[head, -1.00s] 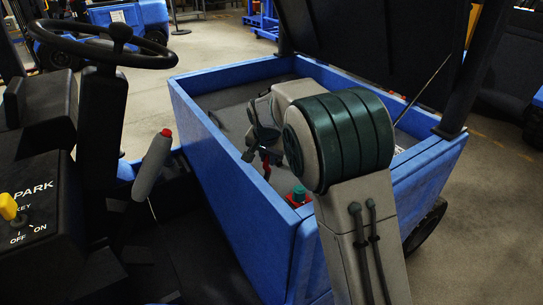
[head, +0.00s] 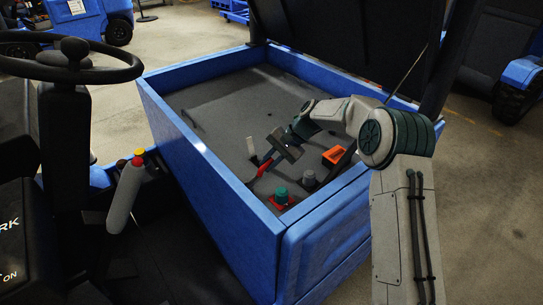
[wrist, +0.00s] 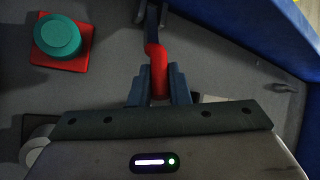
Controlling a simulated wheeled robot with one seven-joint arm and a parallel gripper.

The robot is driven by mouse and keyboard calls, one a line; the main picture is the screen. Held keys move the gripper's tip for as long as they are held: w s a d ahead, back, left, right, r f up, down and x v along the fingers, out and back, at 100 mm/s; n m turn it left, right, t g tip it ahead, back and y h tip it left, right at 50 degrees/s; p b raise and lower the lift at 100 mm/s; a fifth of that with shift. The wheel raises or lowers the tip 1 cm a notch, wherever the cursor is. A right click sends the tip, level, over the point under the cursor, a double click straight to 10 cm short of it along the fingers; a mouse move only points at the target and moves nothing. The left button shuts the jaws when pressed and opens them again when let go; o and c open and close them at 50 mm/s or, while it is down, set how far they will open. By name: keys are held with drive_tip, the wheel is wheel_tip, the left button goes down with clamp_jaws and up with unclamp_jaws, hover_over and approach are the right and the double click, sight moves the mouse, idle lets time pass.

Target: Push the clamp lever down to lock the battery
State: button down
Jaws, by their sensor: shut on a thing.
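The clamp lever (wrist: 158,72) has a red grip and a dark arm running up to the top edge of the wrist view. My gripper (wrist: 160,92) has its two blue-grey fingers closed on either side of the red grip. In the head view the red lever (head: 264,168) shows just below my gripper (head: 272,160), inside the blue cargo box. It slants there, and the fingers partly hide it. I cannot make out a battery for sure in either view.
A teal knob on a red base (head: 281,196), a grey knob (head: 308,179) and an orange block (head: 333,156) stand near the lever. The blue box wall (head: 215,165) surrounds them. A raised dark lid (head: 350,45) stands behind. The grey floor at the box's far left is clear.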

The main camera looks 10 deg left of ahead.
drive_tip(key=shift+w+d+f+m+g+y, duration=0.2)
drive_tip(key=shift+w+f+g+y, duration=0.1)
drive_tip(key=shift+f+g+y, duration=0.4)
drive_tip(key=shift+w+d+f+m+g+y, duration=0.1)
drive_tip(key=shift+w+d+f+g+y, duration=0.2)
drive_tip(key=shift+f+g, duration=0.45)
drive_tip(key=shift+f, duration=0.2)
drive_tip(key=c, duration=1.4)
unclamp_jaws()
drive_tip(key=shift+a, duration=0.1)
drive_tip(key=shift+o, duration=0.2)
drive_tip(key=shift+b, duration=0.3)
drive_tip(key=b+v, duration=0.1)
drive_tip(key=v, duration=1.2)
drive_tip(key=shift+d+r, duration=0.15)
drive_tip(key=shift+d, duration=0.3)
